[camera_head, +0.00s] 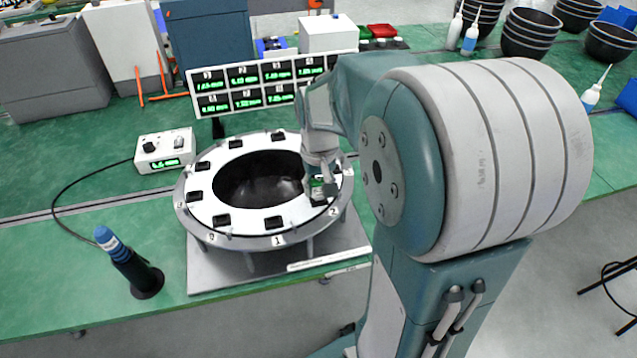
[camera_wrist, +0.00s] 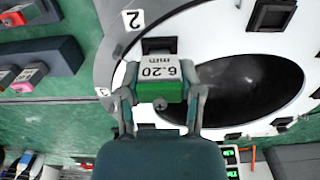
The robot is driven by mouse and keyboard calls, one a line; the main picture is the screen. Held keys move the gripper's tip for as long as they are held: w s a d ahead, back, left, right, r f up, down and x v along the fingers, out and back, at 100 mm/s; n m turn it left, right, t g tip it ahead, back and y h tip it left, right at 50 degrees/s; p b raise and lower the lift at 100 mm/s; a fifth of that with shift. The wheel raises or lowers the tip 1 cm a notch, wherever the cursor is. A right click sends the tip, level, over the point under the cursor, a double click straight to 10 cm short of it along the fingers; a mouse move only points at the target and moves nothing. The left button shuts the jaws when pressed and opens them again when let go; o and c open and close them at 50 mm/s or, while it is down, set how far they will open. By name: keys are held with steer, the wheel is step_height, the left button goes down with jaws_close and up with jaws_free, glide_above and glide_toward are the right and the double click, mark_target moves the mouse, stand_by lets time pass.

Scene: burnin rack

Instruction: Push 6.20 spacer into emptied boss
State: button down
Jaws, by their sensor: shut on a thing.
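My gripper (camera_wrist: 161,92) is shut on the 6.20 spacer (camera_wrist: 157,70), a block with a white top marked "6.20 mm" and a green front. In the wrist view the spacer is in front of a dark boss (camera_wrist: 158,45) by the label "2" on the white ring. In the head view my gripper (camera_head: 321,182) is over the right front of the ring fixture (camera_head: 222,238), near label 2, with a little green of the spacer showing. My gripper and the spacer partly hide the boss, so I cannot tell whether the spacer touches it or is inside.
Several other dark bosses sit around the ring's large central opening (camera_head: 258,180). A panel of green readouts (camera_head: 245,90) stands behind it. A small meter box (camera_head: 164,150) with a cable is at left. A blue-topped tool (camera_head: 125,258) stands upright in a black base at front left.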

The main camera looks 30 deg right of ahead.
mark_target(318, 178)
steer(key=shift+f, duration=0.65)
steer(key=shift+c, duration=0.8)
jaws_free()
step_height(318, 178, up, 12)
steer(key=shift+a, duration=0.1)
steer(key=s+a+n+t, duration=0.3)
steer(key=s+a+t, duration=0.2)
steer(key=s+a, duration=0.5)
steer(key=s, duration=0.2)
steer(key=shift+s+a+f+t, duration=0.2)
steer(key=shift+s+a+t, duration=0.1)
